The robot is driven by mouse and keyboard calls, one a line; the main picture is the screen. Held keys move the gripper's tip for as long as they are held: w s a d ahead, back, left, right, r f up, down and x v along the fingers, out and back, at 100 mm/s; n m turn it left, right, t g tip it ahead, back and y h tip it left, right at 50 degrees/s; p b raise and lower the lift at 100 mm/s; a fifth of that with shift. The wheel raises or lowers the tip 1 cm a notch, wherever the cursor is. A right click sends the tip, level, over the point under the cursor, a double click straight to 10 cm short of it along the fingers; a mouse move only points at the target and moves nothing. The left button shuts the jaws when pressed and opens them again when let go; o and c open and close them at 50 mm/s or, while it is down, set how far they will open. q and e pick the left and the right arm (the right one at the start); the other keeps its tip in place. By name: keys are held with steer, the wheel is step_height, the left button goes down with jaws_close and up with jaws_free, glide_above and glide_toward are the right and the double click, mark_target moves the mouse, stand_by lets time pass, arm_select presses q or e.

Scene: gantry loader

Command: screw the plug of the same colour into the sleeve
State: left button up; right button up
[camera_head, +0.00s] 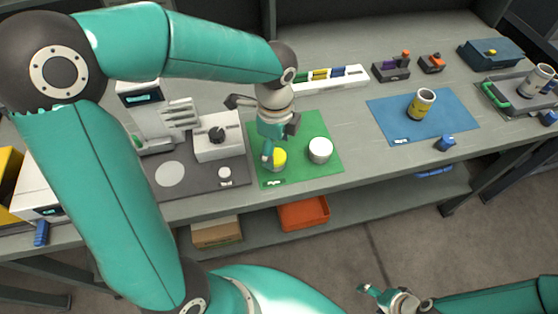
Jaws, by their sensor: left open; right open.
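A yellow-topped plug (281,158) and a white plug (320,150) stand on the green mat (328,172). A yellow sleeve (421,106) with a pale band stands upright on the blue mat (454,107). My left gripper (275,147) is open and points down over the yellow plug. One of its teal fingers partly hides the plug, and I cannot tell whether it touches. My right gripper (374,297) is open and empty, low at the bottom of the view, in front of the bench and away from the parts.
A white device with a black knob (217,137) stands left of the green mat. A white rack (343,77) lies behind.

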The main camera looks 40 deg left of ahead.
mark_target(277, 156)
arm_select(q)
steer(key=shift+f, duration=2.65)
steer(key=c, duration=1.3)
steer(key=shift+r, duration=0.15)
step_height(277, 156, up, 20)
steer(key=shift+f+p, duration=0.1)
steer(key=shift+p, duration=0.6)
